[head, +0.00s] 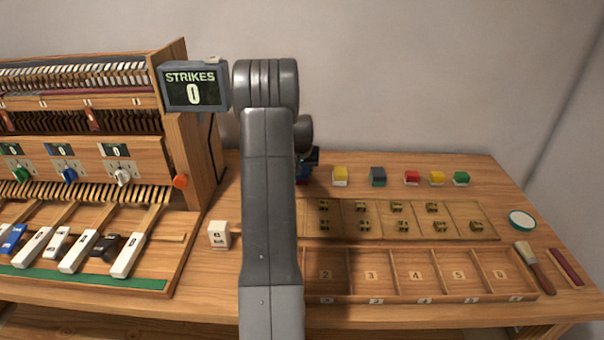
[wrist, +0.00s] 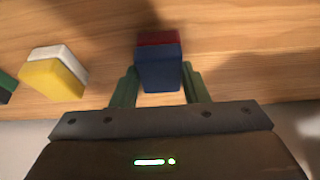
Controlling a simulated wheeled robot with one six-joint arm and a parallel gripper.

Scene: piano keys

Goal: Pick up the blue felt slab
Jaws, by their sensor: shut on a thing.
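The blue felt slab (wrist: 160,72), with a dark red layer on its far side, stands between the two green fingers of my gripper (wrist: 158,85) in the wrist view. The fingers are shut on its sides. In the head view the slab (head: 302,174) shows only as a bit of blue at the back of the bench, mostly hidden behind my arm. My gripper (head: 312,158) is largely hidden there too. I cannot tell whether the slab touches the wood or is just above it.
A yellow-and-white block (head: 340,176) stands to the right of the slab, with a grey-and-green block (head: 378,177) and several more blocks beyond. A slotted board (head: 397,224) and a numbered tray (head: 420,297) lie in front. The strikes display (head: 194,88) and piano mechanism are at left.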

